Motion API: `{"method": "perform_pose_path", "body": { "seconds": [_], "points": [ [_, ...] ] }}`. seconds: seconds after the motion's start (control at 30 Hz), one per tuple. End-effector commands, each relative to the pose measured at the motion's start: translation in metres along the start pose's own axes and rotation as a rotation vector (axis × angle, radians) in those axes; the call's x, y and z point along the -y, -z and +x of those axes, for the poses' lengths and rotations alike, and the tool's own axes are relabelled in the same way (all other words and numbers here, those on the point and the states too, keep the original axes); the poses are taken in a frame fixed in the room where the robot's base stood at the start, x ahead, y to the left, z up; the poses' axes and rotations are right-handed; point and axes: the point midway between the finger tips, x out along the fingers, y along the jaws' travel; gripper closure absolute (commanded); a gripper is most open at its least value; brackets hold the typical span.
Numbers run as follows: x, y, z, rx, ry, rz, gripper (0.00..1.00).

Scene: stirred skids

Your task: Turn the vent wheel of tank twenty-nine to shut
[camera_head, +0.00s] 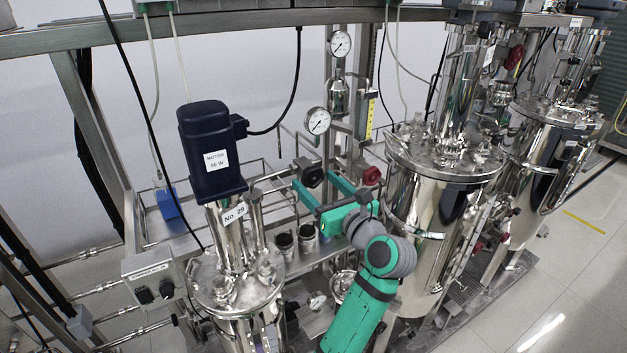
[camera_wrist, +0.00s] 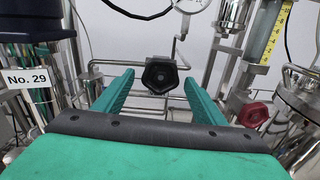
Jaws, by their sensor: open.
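Tank twenty-nine (camera_head: 238,300) is the steel vessel at lower left, with the label "No. 29" (camera_head: 234,214) under its dark motor. The label also shows at the left of the wrist view (camera_wrist: 27,78). A black knobbed wheel (camera_head: 313,176) sits on the pipework right of the tank. In the wrist view the black wheel (camera_wrist: 160,75) faces me, centred between the fingertips. My gripper (camera_head: 315,181) is open, with its green fingers on either side of the wheel and apart from it. I cannot tell whether the tips reach past the wheel. No marking shows whether it is open or shut.
A red wheel (camera_head: 371,176) stands just right of my gripper, also in the wrist view (camera_wrist: 253,115). Two gauges (camera_head: 318,121) (camera_head: 340,44) rise behind. A larger steel tank (camera_head: 437,200) stands close on the right. Thin rails (camera_wrist: 110,68) run behind the black wheel.

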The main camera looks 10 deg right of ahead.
Motion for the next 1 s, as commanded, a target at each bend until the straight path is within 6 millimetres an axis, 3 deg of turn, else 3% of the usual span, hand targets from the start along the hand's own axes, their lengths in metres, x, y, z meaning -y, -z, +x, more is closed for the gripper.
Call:
{"method": "perform_pose_path", "body": {
  "seconds": [0.2,0.43,1.0],
  "points": [
    [0.002,0.001,-0.043,0.0,0.004,-0.001,0.35],
    [0.001,0.001,-0.074,-0.001,0.003,0.0,0.35],
    [0.0,0.001,-0.083,-0.002,0.001,0.0,0.35]
  ]
}}
